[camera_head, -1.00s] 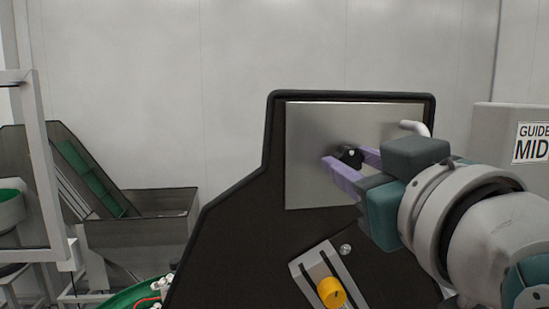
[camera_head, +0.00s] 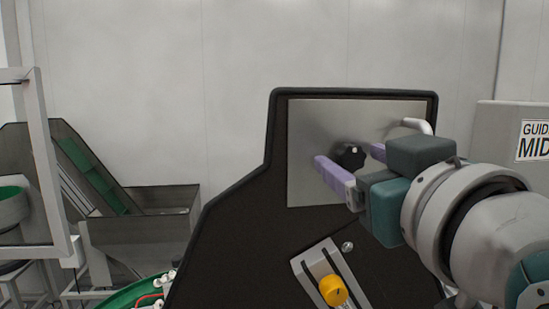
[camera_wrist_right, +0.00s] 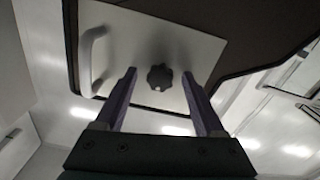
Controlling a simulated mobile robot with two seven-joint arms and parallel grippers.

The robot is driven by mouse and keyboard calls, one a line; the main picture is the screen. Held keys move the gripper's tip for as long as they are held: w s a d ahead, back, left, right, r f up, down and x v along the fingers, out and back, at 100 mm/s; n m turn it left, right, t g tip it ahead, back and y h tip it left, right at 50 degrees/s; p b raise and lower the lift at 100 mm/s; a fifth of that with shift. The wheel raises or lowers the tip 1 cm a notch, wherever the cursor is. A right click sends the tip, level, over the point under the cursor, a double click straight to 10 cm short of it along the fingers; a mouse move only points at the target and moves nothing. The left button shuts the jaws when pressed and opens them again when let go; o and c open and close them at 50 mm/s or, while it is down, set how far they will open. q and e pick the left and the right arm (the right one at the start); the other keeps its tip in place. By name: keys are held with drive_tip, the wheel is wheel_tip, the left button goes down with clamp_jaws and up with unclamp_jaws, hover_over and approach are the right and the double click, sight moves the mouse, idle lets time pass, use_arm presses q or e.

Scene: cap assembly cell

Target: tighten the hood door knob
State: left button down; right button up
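The hood door knob (camera_head: 349,157) is a black lobed knob with a small light mark. It sits on the grey metal door plate (camera_head: 305,125), set in a black housing. In the right wrist view the knob (camera_wrist_right: 159,77) stands between and beyond my fingertips, with clear space on both sides. My right gripper (camera_head: 348,156) is open, its purple fingers on either side of the knob and not touching it. The fingers also show in the right wrist view (camera_wrist_right: 160,80). My left gripper is not in view.
A light door handle (camera_head: 417,126) is at the plate's right edge. Below the plate are a slotted bracket (camera_head: 312,263) with a yellow knob (camera_head: 333,291) and a small bolt (camera_head: 347,246). A grey box with a printed sign (camera_head: 535,141) stands at right. A hopper (camera_head: 140,225) stands at left.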

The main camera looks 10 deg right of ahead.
drive_tip(key=shift+s+f+b, duration=0.1)
drive_tip(key=shift+s+b, duration=0.25)
drive_tip(key=shift+s, duration=0.1)
drive_tip(key=s, duration=0.9)
drive_tip(key=shift+d, duration=0.15)
